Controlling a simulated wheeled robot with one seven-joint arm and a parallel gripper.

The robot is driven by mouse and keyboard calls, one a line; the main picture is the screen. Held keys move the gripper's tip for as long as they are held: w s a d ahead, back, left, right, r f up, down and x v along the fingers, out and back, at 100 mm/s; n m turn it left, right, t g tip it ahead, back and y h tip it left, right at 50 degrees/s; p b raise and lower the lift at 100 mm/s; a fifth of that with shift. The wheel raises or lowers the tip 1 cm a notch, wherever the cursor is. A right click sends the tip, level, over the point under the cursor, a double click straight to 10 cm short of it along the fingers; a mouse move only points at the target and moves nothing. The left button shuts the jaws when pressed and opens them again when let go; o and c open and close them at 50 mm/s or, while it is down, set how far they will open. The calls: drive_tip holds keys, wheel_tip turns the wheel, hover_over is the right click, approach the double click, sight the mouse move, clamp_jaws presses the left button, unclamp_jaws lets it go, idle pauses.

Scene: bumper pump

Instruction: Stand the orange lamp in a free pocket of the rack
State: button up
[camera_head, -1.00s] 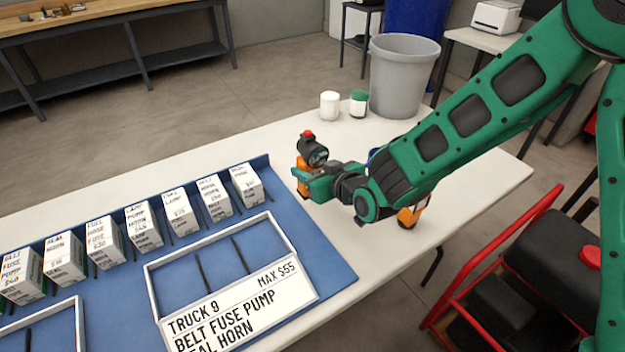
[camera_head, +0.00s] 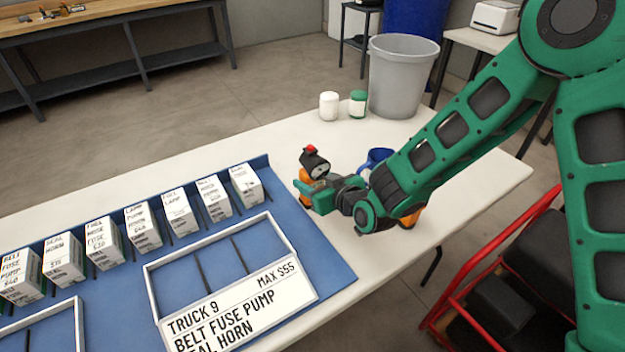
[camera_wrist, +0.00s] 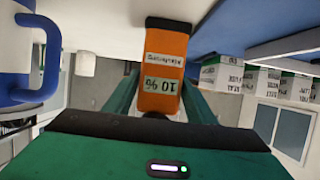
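The orange lamp (camera_head: 306,177) has a black head and a red button on top. It is right of the blue board and leans slightly in the head view. My gripper (camera_head: 303,192) is around its orange body. In the wrist view the labelled orange body (camera_wrist: 163,75) sits between the two green fingers, which appear closed on its sides. Its lower end is hidden in the head view, so I cannot tell whether it touches the table. The white-framed rack (camera_head: 285,232) lies on the blue board, with dark dividers and empty pockets behind its "TRUCK 9" sign (camera_head: 240,305).
Several white labelled boxes (camera_head: 145,228) stand in a row along the board's back. A blue mug (camera_head: 377,157) and another orange object (camera_head: 410,218) are partly behind my arm. A white jar (camera_head: 329,106), a green-and-white jar (camera_head: 357,104) and a grey bin (camera_head: 403,78) are farther back.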

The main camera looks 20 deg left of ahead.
drive_tip(key=shift+o, duration=0.9)
